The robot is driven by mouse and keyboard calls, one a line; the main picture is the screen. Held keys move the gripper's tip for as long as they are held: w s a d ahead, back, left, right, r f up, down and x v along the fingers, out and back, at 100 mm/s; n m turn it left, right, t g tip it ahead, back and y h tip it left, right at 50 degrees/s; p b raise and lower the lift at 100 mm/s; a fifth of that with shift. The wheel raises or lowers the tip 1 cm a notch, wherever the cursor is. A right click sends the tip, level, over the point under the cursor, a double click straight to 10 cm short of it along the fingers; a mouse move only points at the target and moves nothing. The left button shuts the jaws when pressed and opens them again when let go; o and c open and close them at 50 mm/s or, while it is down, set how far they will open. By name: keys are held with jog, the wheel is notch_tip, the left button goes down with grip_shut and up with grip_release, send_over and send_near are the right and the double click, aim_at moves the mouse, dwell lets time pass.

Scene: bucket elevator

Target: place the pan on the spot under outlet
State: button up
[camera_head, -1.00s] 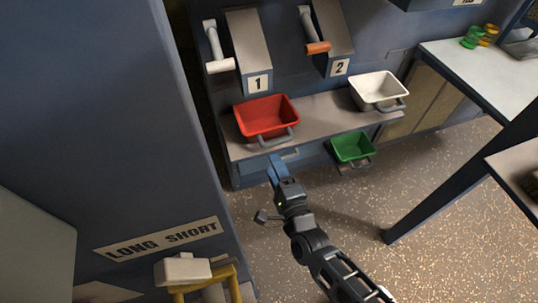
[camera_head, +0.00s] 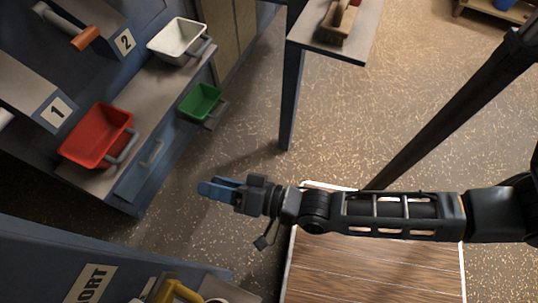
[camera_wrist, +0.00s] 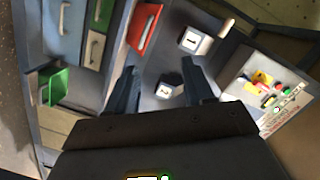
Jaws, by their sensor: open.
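A red pan (camera_head: 97,136) with a grey handle sits on the ledge below the chute marked 1 (camera_head: 45,100). A white pan (camera_head: 178,40) sits on the ledge below the chute marked 2 (camera_head: 100,35). A green pan (camera_head: 201,101) is lower, beside the ledge's front. My gripper (camera_head: 203,188) is open and empty, out in front of the ledge and apart from every pan. In the wrist view its two fingers (camera_wrist: 162,75) spread with nothing between them. That view also shows the red pan (camera_wrist: 144,28) beyond the fingers and a green pan (camera_wrist: 55,86) at left.
A blue drawer front with a handle (camera_head: 150,153) is under the ledge. A table (camera_head: 350,40) with a brush stands at the top. A wooden-topped surface (camera_head: 375,270) lies below my arm. A panel with coloured buttons (camera_wrist: 265,85) is at right in the wrist view. Speckled floor is open centrally.

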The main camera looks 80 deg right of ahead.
jog(key=s+r+n+g+y, duration=0.1)
jog(key=s+r+n+g, duration=0.1)
jog(key=s+r+n, duration=1)
jog(key=s+r, duration=0.3)
jog(key=r, duration=0.1)
jog(key=shift+d, duration=0.4)
jog(key=shift+o, duration=0.5)
